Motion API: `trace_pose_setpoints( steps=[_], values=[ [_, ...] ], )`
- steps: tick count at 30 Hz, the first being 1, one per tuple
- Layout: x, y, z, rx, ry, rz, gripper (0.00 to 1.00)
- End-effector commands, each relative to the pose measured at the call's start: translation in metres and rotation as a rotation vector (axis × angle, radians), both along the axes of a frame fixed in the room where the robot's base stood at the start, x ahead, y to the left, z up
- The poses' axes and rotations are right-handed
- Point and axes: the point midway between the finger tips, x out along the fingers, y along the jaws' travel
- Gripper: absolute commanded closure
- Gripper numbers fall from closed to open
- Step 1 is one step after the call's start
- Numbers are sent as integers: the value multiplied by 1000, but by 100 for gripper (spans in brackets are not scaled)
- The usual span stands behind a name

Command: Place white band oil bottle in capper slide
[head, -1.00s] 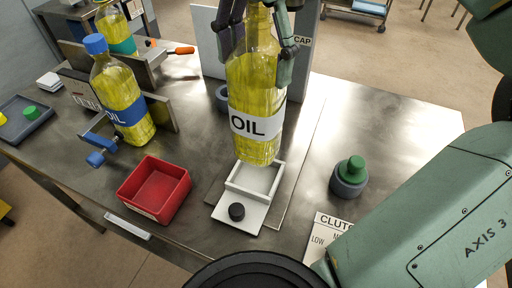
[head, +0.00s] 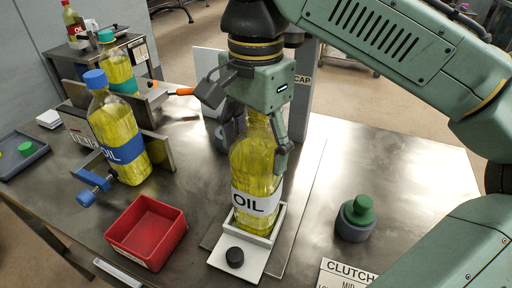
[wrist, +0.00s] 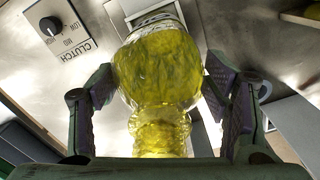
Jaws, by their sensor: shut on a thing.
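The white band oil bottle (head: 254,178), full of yellow liquid, stands upright in the head view. Its base is inside the low white walls of the capper slide (head: 228,257); the front wall hides the bottom edge, so I cannot tell whether it rests on the slide's floor. My gripper (head: 250,128) is above and around the bottle's upper part, shut on it. In the wrist view the bottle (wrist: 158,70) lies between the two fingers, neck toward my palm. The gripper hides the bottle's top in the head view.
A red bin (head: 146,232) stands left of the slide. A blue-band oil bottle (head: 118,140) and a green-band one (head: 117,66) stand by the metal divider (head: 155,150). A green-topped knob (head: 356,215) and a clutch label (head: 345,272) are at the right. A grey capper post (head: 302,95) stands behind.

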Motion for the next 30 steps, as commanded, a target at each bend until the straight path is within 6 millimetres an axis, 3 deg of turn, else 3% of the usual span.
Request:
trace_pose_setpoints(
  steps=[1,2,10,20,26,30],
  values=[
    [0,0,2,1,-2,-1,92],
    [0,0,1,0,-1,-1,28],
    [0,0,1,1,-1,0,10],
    [0,0,2,1,-1,0,10],
    [0,0,23,1,-1,1,10],
    [0,0,53,1,-1,1,10]
  ],
)
